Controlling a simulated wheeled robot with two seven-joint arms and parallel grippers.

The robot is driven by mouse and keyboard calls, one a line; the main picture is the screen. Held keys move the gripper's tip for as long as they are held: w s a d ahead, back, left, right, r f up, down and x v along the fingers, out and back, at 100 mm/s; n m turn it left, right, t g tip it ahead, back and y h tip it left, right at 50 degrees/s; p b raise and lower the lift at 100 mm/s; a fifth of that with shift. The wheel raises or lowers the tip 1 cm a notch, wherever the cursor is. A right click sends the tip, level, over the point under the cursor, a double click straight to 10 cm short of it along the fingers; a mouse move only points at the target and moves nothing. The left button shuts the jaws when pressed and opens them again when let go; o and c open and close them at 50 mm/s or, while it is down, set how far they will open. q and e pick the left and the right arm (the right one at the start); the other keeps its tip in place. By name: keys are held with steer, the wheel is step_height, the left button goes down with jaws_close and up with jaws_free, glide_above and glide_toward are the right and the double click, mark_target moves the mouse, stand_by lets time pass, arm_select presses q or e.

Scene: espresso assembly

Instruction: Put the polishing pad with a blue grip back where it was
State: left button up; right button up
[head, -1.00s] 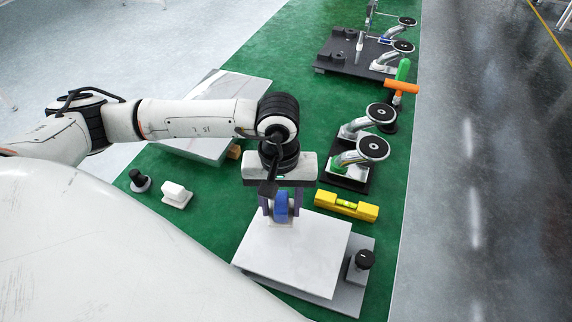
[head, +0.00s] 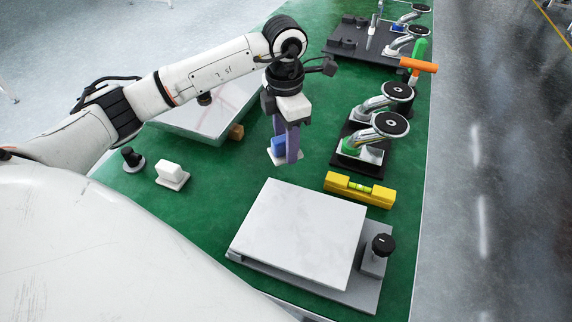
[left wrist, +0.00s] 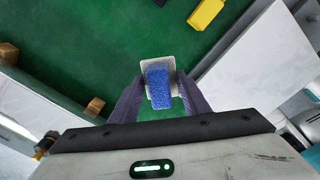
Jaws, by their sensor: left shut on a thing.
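The polishing pad with a blue grip (head: 278,145) is held by my left gripper (head: 290,148), which is shut on its blue grip. Its pale base plate (head: 285,158) shows below the fingers, above the green mat. In the left wrist view the blue grip (left wrist: 158,86) sits between the two purple fingers (left wrist: 160,97), with the pale base around it. A similar pad with a white grip (head: 172,174) stands on the mat at the left, beside a black-knobbed round piece (head: 133,160). My right gripper is not in view.
A white plate on a grey base (head: 300,235) with a black knob (head: 383,245) lies in front. A yellow level (head: 358,189), espresso parts on a black stand (head: 362,160) and an orange-handled tool (head: 418,66) stand at the right. A tilted white panel (head: 205,115) lies behind. Green mat (head: 235,180) is free between.

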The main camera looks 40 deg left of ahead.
mark_target(286, 173)
arm_select(q)
steer(key=shift+f+b, duration=0.3)
steer(key=shift+f, duration=2.95)
steer(key=shift+f, duration=0.1)
steer(key=o, duration=1)
step_height(286, 173, up, 12)
steer(key=shift+s+r+p, duration=0.1)
steer(key=shift+r+p, duration=0.05)
steer(key=shift+p, duration=0.45)
